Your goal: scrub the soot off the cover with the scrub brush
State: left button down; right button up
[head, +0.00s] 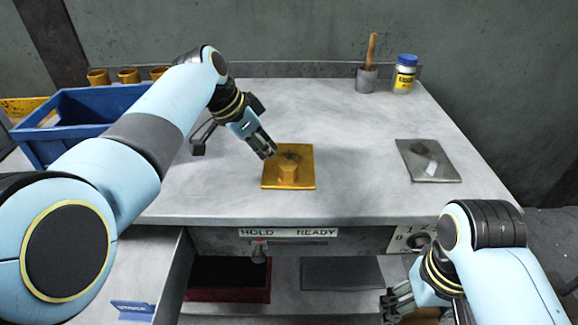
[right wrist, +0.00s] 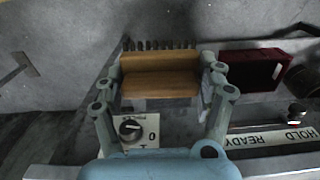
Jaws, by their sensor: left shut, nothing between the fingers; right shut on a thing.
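The cover looks to be the brass-yellow square plate (head: 303,183) with a raised block on it, lying on the grey worktop. A dark soot patch (head: 291,156) shows on its far part. My left gripper (head: 266,150) is shut and empty, its fingertips at the plate's upper left edge; I cannot tell if they touch. My right gripper (head: 393,303) is low in front of the bench at the right. In the right wrist view it is shut on the scrub brush (right wrist: 160,77), a wooden block with dark bristles pointing away from the wrist.
A blue bin (head: 50,149) stands at the left. A grey plate (head: 418,172) with a dark smudge lies at the right. A grey pot (head: 367,80) with a wooden handle and a blue-lidded jar (head: 404,73) stand at the back. A dial (head: 418,241) is on the bench front.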

pick_arm(q)
jog(key=shift+f+b, duration=0.3)
jog(key=shift+f, duration=0.3)
pick_arm(e)
jog(key=shift+f, duration=0.35)
pick_arm(q)
notch_tip(320, 180, up, 6)
jog(key=p, duration=0.6)
jog(key=shift+r, duration=0.15)
pick_arm(e)
notch_tip(320, 180, up, 6)
jog(key=shift+w+r, duration=0.1)
jog(key=shift+r, duration=0.05)
